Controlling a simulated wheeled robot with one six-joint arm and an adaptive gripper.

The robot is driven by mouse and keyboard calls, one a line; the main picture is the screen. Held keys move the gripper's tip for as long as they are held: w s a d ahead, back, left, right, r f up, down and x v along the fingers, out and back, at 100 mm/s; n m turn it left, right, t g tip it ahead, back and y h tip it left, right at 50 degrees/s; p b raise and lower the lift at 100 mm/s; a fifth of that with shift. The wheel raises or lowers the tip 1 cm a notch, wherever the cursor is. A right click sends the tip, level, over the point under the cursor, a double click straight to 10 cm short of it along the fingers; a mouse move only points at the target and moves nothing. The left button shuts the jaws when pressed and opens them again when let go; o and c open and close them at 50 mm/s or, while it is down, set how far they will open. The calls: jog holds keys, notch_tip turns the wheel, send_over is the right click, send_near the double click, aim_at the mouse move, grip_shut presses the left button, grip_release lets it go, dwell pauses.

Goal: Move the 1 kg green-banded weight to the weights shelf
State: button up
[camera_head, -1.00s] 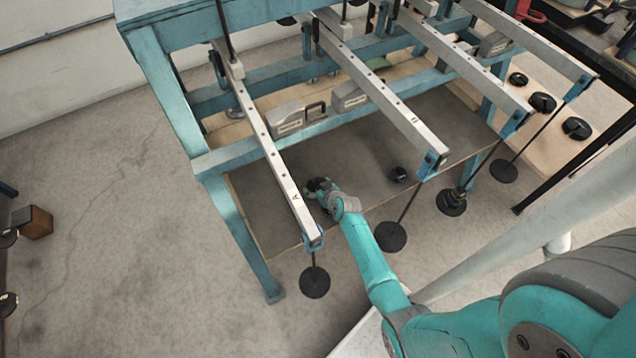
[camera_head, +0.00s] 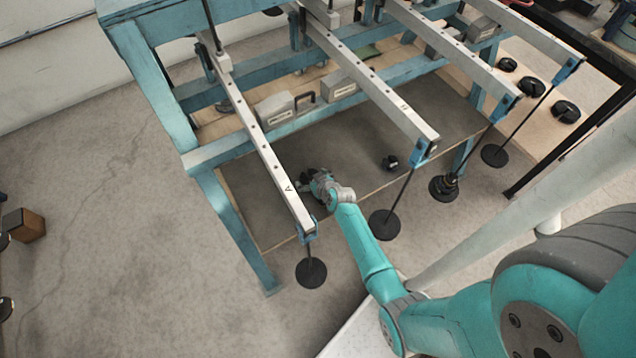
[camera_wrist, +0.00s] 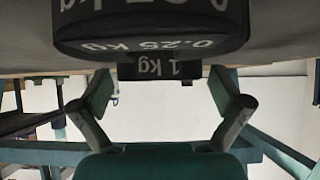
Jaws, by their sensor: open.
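My gripper (camera_head: 310,183) reaches over the dark board beneath the lever frame, just right of the beam marked A (camera_head: 289,189). In the wrist view my gripper (camera_wrist: 163,92) has its two fingers wide apart with nothing between them. A black weight marked 0.25 kg (camera_wrist: 150,40) fills the top of that view, upside down, beyond the fingertips. A piece marked 1 kg (camera_wrist: 160,69) shows just below it in the picture, between the fingers' lines; its band colour is not visible. A small black weight (camera_head: 390,162) sits on the dark board, right of my gripper.
A wooden shelf (camera_head: 540,140) at right holds several black weights (camera_head: 565,111). Black discs hang on rods from the beam ends, one below beam A (camera_head: 311,272). Grey boxes (camera_head: 283,107) stand behind.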

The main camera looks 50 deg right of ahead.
jog(key=v, duration=1.1)
jog(key=shift+s+r, duration=0.15)
jog(key=shift+s, duration=0.05)
